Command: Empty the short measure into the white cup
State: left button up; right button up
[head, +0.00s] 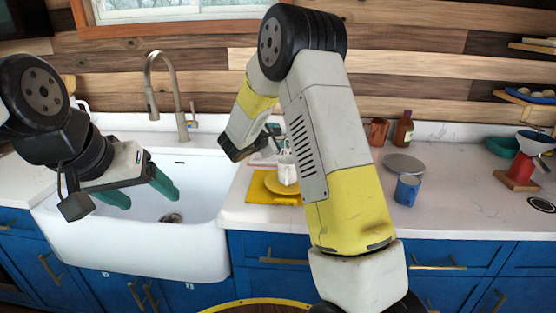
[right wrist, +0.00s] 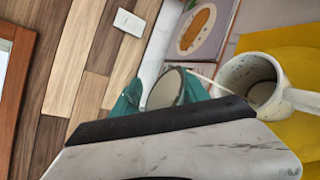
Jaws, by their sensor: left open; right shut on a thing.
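The white cup (head: 287,173), speckled and upright, stands over the yellow board on the counter right of the sink. The right wrist view shows its open rim and handle (right wrist: 250,78). My right gripper (right wrist: 160,92) is shut on the short measure (right wrist: 165,88), a small round greyish vessel between the teal fingers, close beside the cup and apart from its rim. I cannot tell its contents or its tilt. In the head view my right arm hides most of that gripper. My left gripper (head: 140,190) is open and empty over the sink.
The white sink (head: 130,245) and tall tap (head: 165,95) lie left of the yellow board (head: 258,190). A blue mug (head: 407,190), grey plate (head: 404,164), brown jug (head: 377,131) and bottle (head: 403,130) stand to the right. A funnel stand (head: 520,170) is farther right. The front right counter is clear.

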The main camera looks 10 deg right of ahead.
aim_at(283, 130)
jog(key=shift+f+m+t, duration=0.3)
jog(key=shift+m, duration=0.3)
dwell(0.7)
jog(key=shift+s+r+m+t+p, duration=0.1)
jog(key=shift+r+m+t+p, duration=0.6)
jog(key=shift+m, duration=0.7)
dwell(1.4)
jog(key=shift+s+d+r+m+t, duration=0.3)
jog(key=shift+s+d+r+m, duration=0.15)
jog(key=shift+m, duration=0.25)
dwell(0.6)
jog(key=shift+s+d+r+m+t+h, duration=0.1)
jog(key=shift+s+r+m+t+h, duration=0.1)
jog(key=shift+m, duration=0.35)
jog(key=shift+s+r+m+t+h, duration=0.1)
jog(key=shift+r+m+t+h, duration=0.1)
jog(key=shift+m, duration=0.35)
dwell(0.9)
jog(key=shift+w+a+f+n+g, duration=0.2)
jog(key=shift+w+f+n+g, duration=0.1)
jog(key=shift+n, duration=0.6)
jog(key=shift+w+a+f+n+g+y, duration=0.3)
jog(key=shift+w+f+n+g, duration=0.2)
jog(key=shift+n, duration=0.5)
